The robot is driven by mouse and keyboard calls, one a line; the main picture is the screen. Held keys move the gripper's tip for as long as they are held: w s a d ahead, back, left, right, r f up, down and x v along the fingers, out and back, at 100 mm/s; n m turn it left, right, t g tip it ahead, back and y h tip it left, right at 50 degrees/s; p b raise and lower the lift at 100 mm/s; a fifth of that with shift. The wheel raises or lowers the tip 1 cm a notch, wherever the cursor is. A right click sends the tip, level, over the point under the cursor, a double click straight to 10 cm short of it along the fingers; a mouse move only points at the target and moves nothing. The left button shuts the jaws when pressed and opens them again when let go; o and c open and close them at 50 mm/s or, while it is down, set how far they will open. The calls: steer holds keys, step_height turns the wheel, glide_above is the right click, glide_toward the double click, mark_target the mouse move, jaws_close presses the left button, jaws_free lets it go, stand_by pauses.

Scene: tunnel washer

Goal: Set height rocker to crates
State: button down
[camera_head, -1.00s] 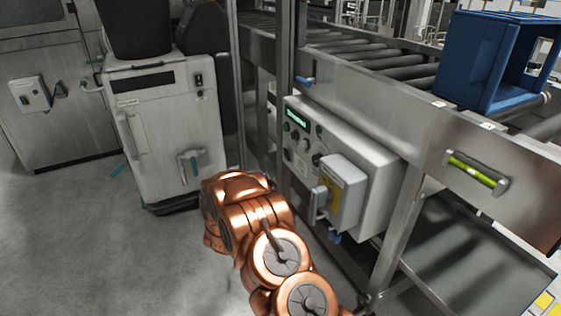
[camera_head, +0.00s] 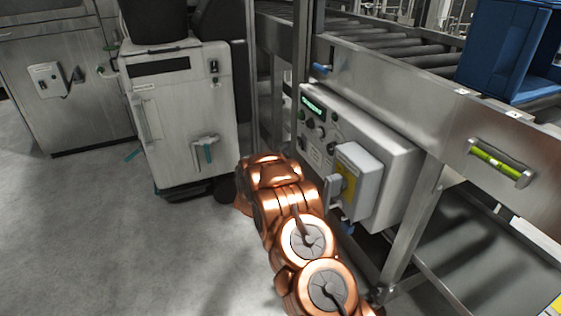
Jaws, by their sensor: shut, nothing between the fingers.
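A grey control box (camera_head: 395,150) is mounted on the conveyor frame. Its sloped face has a small green display (camera_head: 313,105), several knobs and buttons, and a raised switch unit with a yellow plate (camera_head: 348,176) and a grey handle. A white cabinet (camera_head: 185,120) at left carries a small black switch (camera_head: 214,66) at its upper right. I cannot tell which control is the height rocker; no label is readable. A blue crate (camera_head: 490,45) sits on the rollers at upper right. My copper arm rises in front of the control box; my gripper does not show.
The conveyor's steel side rail (camera_head: 420,90) carries a green level vial (camera_head: 497,164). A steel upright (camera_head: 306,60) stands left of the control box. A grey machine (camera_head: 60,90) stands at far left. The concrete floor (camera_head: 120,240) at lower left is clear.

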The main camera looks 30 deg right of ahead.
mark_target(301, 143)
steer(key=shift+d+r+b, duration=0.25)
steer(key=shift+d+b, duration=0.1)
steer(key=shift+d, duration=0.8)
steer(key=shift+d+r+b, duration=0.2)
steer(key=shift+d+b, duration=0.1)
steer(key=shift+d, duration=0.8)
